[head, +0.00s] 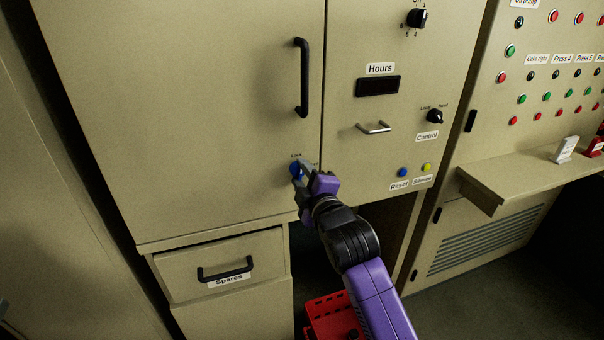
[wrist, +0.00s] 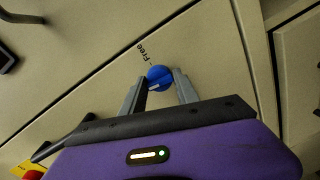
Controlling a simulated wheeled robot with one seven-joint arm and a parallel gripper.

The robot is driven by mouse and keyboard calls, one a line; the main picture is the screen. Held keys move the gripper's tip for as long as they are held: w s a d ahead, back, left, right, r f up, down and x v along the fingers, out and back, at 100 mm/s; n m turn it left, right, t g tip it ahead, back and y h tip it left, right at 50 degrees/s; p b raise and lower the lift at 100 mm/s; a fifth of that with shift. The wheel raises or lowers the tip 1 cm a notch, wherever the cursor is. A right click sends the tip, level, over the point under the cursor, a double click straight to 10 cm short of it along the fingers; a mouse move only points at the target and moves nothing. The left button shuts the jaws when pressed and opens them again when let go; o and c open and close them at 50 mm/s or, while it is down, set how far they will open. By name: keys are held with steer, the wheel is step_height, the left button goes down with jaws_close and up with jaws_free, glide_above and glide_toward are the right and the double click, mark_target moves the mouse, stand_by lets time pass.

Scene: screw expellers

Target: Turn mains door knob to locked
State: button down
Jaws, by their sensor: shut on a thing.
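The mains door knob (head: 295,171) is a small blue round knob low on the right side of the large beige door (head: 200,110). The word "Lock" is printed just above it in the head view. In the wrist view the blue knob (wrist: 158,77) shows between the fingertips, with a "Free" label beside it. My gripper (head: 302,172) reaches it from the lower right and is shut on the knob, one grey finger on each side. In the head view the fingers partly cover the knob. Its exact pointer direction is hard to tell.
A black door handle (head: 302,78) is above the knob. To the right are the Hours display (head: 378,86), a metal handle (head: 375,128) and the Control switch (head: 434,117). The Spares drawer (head: 222,268) and a red crate (head: 332,316) are below.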

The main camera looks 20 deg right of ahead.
steer(key=shift+d+r+n, duration=0.15)
steer(key=shift+n, duration=0.35)
stand_by(0.3)
steer(key=c, duration=0.9)
jaws_free()
steer(key=shift+c, duration=0.2)
steer(key=shift+n, duration=0.3)
steer(key=s, duration=0.7)
steer(key=shift+s+r, duration=0.25)
steer(key=shift+s, duration=0.15)
